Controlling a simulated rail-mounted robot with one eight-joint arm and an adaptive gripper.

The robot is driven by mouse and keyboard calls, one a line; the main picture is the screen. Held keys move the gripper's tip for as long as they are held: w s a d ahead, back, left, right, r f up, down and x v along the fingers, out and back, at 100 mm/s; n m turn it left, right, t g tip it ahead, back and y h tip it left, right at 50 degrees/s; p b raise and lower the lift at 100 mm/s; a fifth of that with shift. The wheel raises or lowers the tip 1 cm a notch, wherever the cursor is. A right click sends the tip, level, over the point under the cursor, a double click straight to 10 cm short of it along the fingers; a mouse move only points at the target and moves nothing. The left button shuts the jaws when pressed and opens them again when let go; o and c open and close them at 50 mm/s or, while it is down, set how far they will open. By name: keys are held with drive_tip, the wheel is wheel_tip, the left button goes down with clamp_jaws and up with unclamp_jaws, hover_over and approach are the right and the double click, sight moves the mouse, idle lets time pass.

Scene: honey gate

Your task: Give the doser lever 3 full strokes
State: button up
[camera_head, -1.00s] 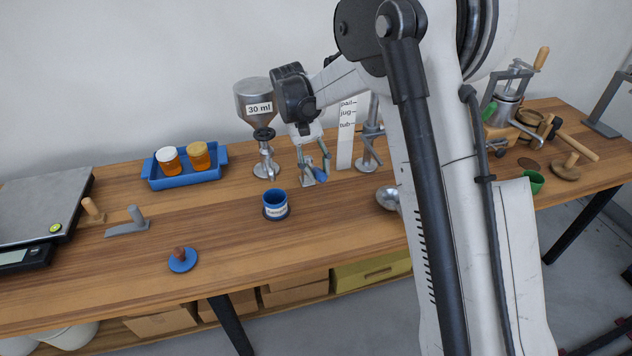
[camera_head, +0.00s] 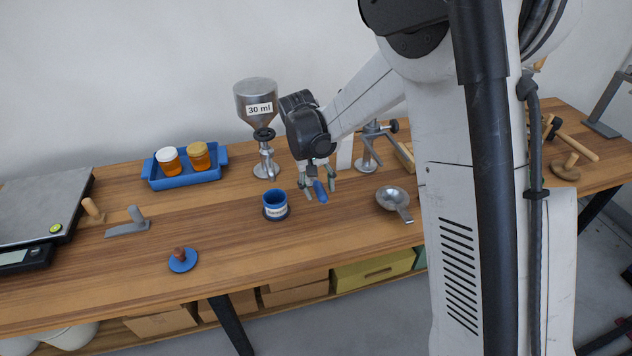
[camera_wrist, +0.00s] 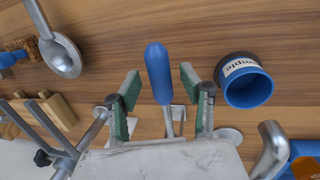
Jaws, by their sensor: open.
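The doser (camera_head: 256,103) is a steel hopper marked "30 ml" on a metal stand, at the back of the bench. Its lever has a blue handle (camera_head: 320,191), which points toward the front of the bench. My gripper (camera_head: 317,184) is open, with one finger on each side of the blue handle. The wrist view shows the handle (camera_wrist: 158,70) between the two green-padded fingers, with gaps on both sides, so it is not clamped. The lever's joint with the doser is hidden behind my gripper.
A blue cup (camera_head: 275,206) labelled "Sample" stands left of my gripper. A metal ladle (camera_head: 393,198) lies to the right. A blue tray (camera_head: 184,179) with two jars and a scale (camera_head: 40,205) are at the left.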

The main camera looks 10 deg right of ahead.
drive_tip(key=p+v, duration=0.2)
drive_tip(key=v, duration=0.4)
drive_tip(key=shift+r+p, duration=0.3)
drive_tip(key=shift+p, duration=0.1)
drive_tip(key=shift+a, duration=0.1)
idle(0.4)
